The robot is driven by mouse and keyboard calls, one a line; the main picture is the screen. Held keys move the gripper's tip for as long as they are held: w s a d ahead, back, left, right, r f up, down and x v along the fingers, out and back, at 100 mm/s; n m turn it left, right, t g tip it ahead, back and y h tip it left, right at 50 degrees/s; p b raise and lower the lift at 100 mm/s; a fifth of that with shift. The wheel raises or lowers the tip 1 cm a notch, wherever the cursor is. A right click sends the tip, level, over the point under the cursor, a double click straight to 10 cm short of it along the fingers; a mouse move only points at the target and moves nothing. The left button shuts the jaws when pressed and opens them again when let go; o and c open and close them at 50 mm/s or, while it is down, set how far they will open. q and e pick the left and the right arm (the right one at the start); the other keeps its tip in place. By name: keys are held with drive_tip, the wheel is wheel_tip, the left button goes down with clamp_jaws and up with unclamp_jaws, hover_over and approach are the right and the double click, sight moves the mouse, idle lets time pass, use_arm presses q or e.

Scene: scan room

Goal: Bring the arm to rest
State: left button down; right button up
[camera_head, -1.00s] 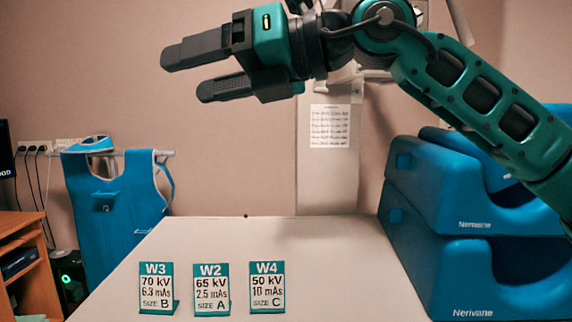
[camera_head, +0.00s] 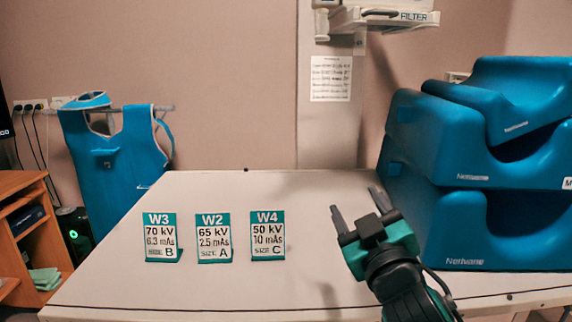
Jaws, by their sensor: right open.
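My right gripper (camera_head: 356,206) is low over the right part of the pale table, with its jaws apart and nothing between them. It points away from me toward the back of the table. Its arm comes in from the bottom edge. The gripper is to the right of the W4 card (camera_head: 267,237) and left of the blue foam blocks, apart from both. My left gripper is not in view.
Cards W3 (camera_head: 160,238), W2 (camera_head: 213,239) and W4 stand in a row on the table (camera_head: 250,187). Blue foam blocks (camera_head: 470,215) are stacked at the right. A blue apron (camera_head: 120,150) hangs at the left. The table behind the cards is clear.

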drive_tip(key=s+d+f+m+g+h, duration=0.1)
drive_tip(key=s+d+f+m+g, duration=0.15)
drive_tip(key=f, duration=0.35)
drive_tip(key=s+d+f+m+g+h, duration=0.1)
drive_tip(key=s+d+f+g+h, duration=0.15)
drive_tip(key=f, duration=0.35)
drive_tip(key=s+d+f+m+g, duration=0.15)
drive_tip(key=s+f+g, duration=0.35)
drive_tip(key=s+f, duration=0.55)
drive_tip(key=s+d+f+g, duration=0.2)
drive_tip(key=s+f+g, duration=0.45)
drive_tip(key=s, duration=0.65)
use_arm(q)
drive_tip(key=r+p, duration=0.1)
drive_tip(key=p, duration=0.1)
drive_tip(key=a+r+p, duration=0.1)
drive_tip(key=p, duration=0.1)
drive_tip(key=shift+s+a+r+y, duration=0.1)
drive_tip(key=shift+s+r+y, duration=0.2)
use_arm(e)
drive_tip(key=w+a+f+t+y, duration=0.2)
drive_tip(key=w+f+t, duration=0.3)
drive_tip(key=w+t, duration=0.2)
drive_tip(key=shift+a+f+t+y, duration=0.15)
drive_tip(key=shift+a+t+y, duration=0.1)
drive_tip(key=shift+t+y, duration=0.1)
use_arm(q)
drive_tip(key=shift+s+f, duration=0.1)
use_arm(e)
drive_tip(key=shift+w, duration=0.1)
